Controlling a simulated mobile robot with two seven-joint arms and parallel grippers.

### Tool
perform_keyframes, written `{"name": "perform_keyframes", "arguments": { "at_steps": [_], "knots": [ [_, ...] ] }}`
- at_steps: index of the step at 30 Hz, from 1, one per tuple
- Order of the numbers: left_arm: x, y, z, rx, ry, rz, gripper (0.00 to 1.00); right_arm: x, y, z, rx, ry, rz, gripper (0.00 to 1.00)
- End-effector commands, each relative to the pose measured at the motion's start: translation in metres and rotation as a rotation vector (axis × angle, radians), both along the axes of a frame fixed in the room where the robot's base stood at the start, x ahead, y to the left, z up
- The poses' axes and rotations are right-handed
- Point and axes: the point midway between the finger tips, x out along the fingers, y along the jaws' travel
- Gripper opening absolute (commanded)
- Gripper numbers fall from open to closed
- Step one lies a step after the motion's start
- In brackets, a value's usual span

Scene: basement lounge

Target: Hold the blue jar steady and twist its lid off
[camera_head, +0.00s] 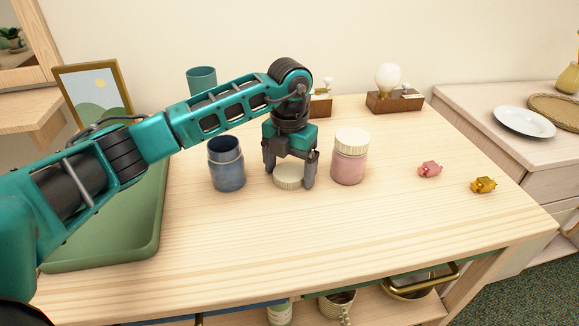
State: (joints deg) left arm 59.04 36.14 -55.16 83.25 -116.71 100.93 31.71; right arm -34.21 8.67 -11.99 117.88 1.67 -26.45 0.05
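The blue jar (227,172) stands upright on the light wooden table, left of centre, with its dark neck bare and no lid on it. A cream lid (288,178) is low at the tabletop just right of the jar. My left gripper (290,178) points down over this lid, one finger on each side. Whether the fingers press on the lid or stand slightly apart cannot be told. The gripper is apart from the blue jar. My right gripper is not in view.
A pink jar (348,168) with a cream lid stands close right of my gripper. A green tray (100,250) lies left. Pink (430,170) and gold (483,185) trinkets lie right. A lamp (388,78) stands behind. The table front is clear.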

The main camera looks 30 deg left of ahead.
Motion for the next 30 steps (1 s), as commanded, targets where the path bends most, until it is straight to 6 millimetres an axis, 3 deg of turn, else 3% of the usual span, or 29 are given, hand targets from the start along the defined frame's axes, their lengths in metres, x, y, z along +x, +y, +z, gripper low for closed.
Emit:
{"name": "perform_keyframes", "arguments": {
  "at_steps": [8,13,24,30],
  "knots": [
    [0.000,0.000,0.000,0.000,0.000,0.000,0.97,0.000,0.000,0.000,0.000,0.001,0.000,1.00],
    [0.001,0.000,0.012,0.000,-0.002,0.000,0.97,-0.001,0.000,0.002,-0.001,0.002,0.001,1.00],
    [0.001,0.000,0.088,0.000,-0.005,0.000,0.97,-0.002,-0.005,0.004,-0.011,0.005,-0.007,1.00],
    [0.000,0.000,0.116,0.000,-0.001,0.001,0.97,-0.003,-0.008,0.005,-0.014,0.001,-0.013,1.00]
  ]
}}
